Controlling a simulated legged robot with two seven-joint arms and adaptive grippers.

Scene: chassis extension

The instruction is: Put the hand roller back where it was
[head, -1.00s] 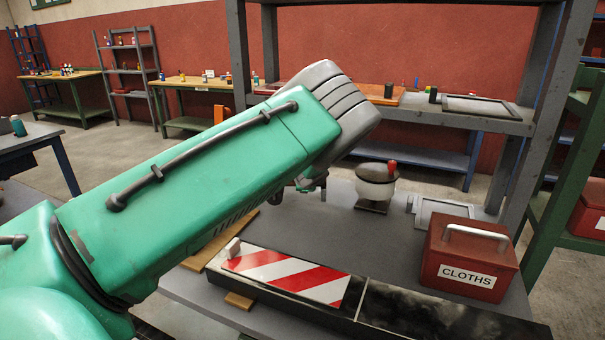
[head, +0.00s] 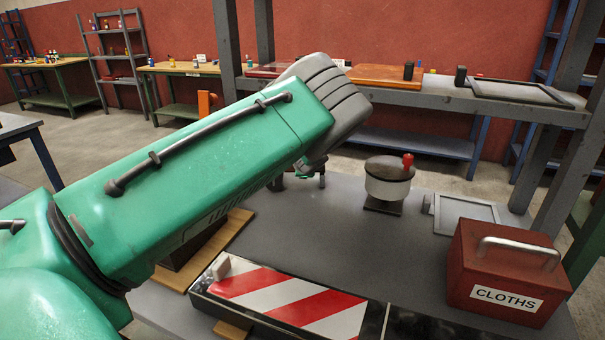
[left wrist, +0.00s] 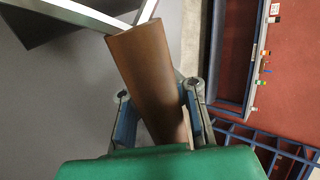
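In the left wrist view, the hand roller shows as a brown handle (left wrist: 152,75) with pale metal bars (left wrist: 95,14) at its far end. My left gripper (left wrist: 158,92) has one finger on each side of this handle and appears shut on it; the exact contact is partly hidden. In the head view my green left arm covers most of the gripper, and the roller cannot be made out. My right gripper is in neither view.
The grey bench (head: 310,215) carries a striped red-and-white board (head: 285,297), a lidded pot (head: 388,182), a flat grey frame (head: 465,212) and a red CLOTHS box (head: 506,270). A raised shelf (head: 440,104) stands behind. The bench middle is clear.

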